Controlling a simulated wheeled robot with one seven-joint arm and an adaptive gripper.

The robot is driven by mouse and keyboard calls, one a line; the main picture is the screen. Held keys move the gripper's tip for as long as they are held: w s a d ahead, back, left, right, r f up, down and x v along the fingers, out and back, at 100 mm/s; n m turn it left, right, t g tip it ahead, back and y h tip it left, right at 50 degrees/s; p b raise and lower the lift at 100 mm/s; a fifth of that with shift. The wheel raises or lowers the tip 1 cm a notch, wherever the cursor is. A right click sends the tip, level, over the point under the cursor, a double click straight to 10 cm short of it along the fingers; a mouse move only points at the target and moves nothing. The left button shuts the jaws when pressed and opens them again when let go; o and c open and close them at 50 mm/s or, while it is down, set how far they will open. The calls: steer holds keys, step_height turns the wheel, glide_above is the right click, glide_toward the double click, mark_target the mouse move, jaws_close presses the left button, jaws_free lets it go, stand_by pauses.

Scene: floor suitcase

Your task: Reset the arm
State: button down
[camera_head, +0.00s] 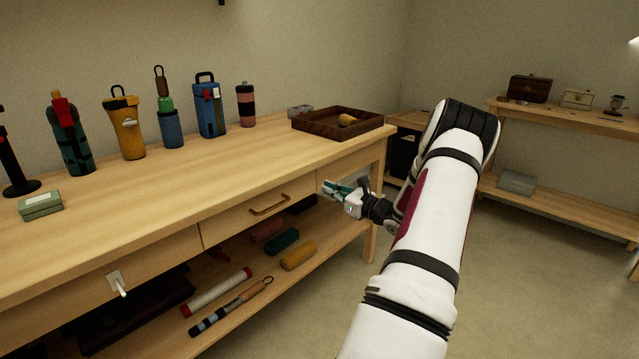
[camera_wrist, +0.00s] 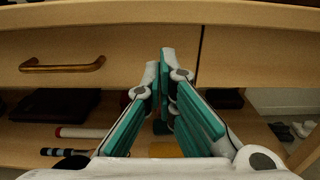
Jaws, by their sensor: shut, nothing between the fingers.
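My gripper (camera_head: 338,188) is at the right end of the wooden workbench (camera_head: 150,200), in front of its drawer side and below the tabletop. In the wrist view my gripper (camera_wrist: 162,75) has its teal fingers brought together at the tips, with nothing held. My white arm comes up from the bottom right of the head view and bends back toward the bench. The drawer (camera_head: 240,212) with a brass handle (camera_head: 270,205) looks closed, left of the gripper. The handle also shows in the wrist view (camera_wrist: 62,68), apart from the fingers.
Several bottles, such as a blue one (camera_head: 209,108), stand along the bench's back. A dark wooden tray (camera_head: 310,127) sits at its right end. Rolls and tubes lie on the lower shelf (camera_head: 260,300). Another shelf unit (camera_head: 560,115) stands far right, with open floor (camera_head: 530,280) before it.

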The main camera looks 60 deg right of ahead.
steer(key=p+v, duration=0.1)
steer(key=v, duration=0.4)
steer(key=shift+s+a, duration=0.1)
